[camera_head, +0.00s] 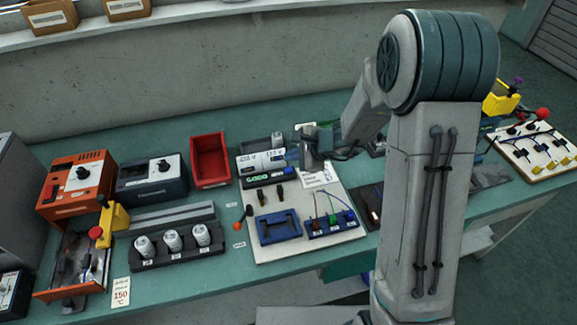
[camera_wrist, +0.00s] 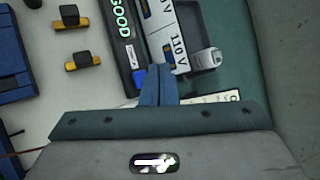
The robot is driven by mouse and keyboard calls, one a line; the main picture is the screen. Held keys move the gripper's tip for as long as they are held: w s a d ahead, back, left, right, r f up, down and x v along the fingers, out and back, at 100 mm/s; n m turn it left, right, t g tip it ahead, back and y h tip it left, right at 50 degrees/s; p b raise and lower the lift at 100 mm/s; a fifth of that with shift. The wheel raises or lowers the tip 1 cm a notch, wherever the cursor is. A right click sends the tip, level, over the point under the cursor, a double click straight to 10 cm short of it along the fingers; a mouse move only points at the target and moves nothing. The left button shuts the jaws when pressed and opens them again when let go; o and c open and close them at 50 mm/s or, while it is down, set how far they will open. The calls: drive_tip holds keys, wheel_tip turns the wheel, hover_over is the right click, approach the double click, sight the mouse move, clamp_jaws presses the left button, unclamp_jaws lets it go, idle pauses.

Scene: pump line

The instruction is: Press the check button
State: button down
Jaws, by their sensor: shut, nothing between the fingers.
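The black check unit (camera_head: 262,178) stands at the back of the white board, its green display lit. In the wrist view the unit (camera_wrist: 117,30) reads GOOD in green, and a round blue button (camera_wrist: 138,79) sits at its near end. My gripper (camera_wrist: 156,68) is shut and empty, its blue fingertips just right of the button. I cannot tell whether they touch it. In the head view my gripper (camera_head: 291,156) is by the right end of the unit, and the button is not clear there.
Two black-and-yellow clips (camera_wrist: 72,17) lie on the board (camera_head: 258,248). A blue frame (camera_head: 278,228) and a wired blue block (camera_head: 330,224) are nearer. A red bin (camera_head: 210,160) stands left.

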sight(292, 171)
drive_tip(key=shift+r+p, duration=0.75)
drive_tip(key=shift+r, duration=0.8)
drive_tip(key=shift+s+r, duration=0.1)
drive_tip(key=s+d+r+n+g+h, duration=0.1)
drive_tip(key=s+d+r+n+g, duration=0.15)
drive_tip(key=s+r+n, duration=0.7)
drive_tip(key=s+d+r+n+h, duration=0.4)
drive_tip(key=s+d+n+h, duration=0.2)
drive_tip(key=s+d, duration=0.6)
drive_tip(key=shift+s+r+t+h, duration=0.15)
drive_tip(key=shift+s+t+h, duration=0.25)
drive_tip(key=shift+s, duration=1.4)
